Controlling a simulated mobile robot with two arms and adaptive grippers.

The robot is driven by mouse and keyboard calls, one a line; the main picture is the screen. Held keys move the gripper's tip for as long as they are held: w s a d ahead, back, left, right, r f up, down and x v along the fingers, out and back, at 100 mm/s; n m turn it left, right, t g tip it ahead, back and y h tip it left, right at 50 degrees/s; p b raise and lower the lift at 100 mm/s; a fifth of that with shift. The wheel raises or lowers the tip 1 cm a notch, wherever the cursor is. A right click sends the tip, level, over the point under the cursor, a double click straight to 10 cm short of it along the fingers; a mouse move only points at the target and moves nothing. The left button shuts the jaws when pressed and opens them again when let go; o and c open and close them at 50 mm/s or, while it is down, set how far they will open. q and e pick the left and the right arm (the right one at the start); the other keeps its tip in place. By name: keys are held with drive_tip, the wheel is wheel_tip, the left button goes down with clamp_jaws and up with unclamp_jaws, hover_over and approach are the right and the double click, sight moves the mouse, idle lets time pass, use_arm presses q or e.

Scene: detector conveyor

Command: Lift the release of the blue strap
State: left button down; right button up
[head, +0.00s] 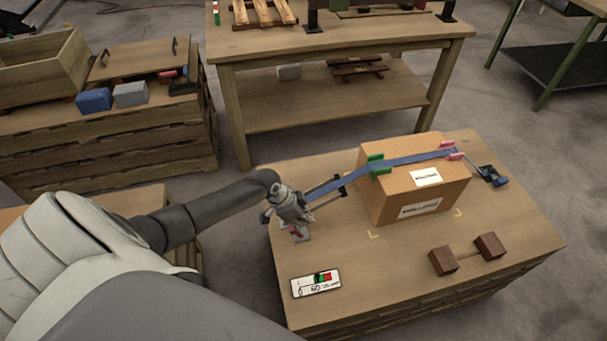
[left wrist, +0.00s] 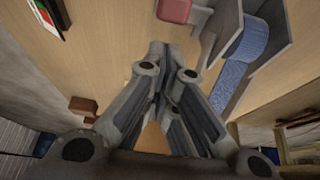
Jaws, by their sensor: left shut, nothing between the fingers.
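The blue strap (head: 408,161) runs over a cardboard box (head: 420,199) on the near table. At its left end is a grey metal ratchet with a red tab (head: 297,231), partly hidden by my gripper. In the left wrist view, the ratchet's grey bracket (left wrist: 225,28) holds a blue strap roll (left wrist: 253,40), and its red tab (left wrist: 173,10) shows at the top edge. My left gripper (head: 340,187) is shut and empty close to the ratchet; its fingers (left wrist: 170,65) show below the red tab. I cannot tell whether they touch it. My right gripper is out of view.
Green (head: 377,164) and pink (head: 450,151) corner guards sit under the strap. A dark blue-black fitting (head: 491,176) is at its right end. Brown blocks (head: 443,261) and a marked card (head: 315,282) lie on the table (head: 380,290). The tabletop before the box is mostly clear.

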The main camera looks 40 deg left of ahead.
use_arm(q)
drive_tip(key=shift+r, duration=0.35)
drive_tip(key=v, duration=1.2)
idle(0.5)
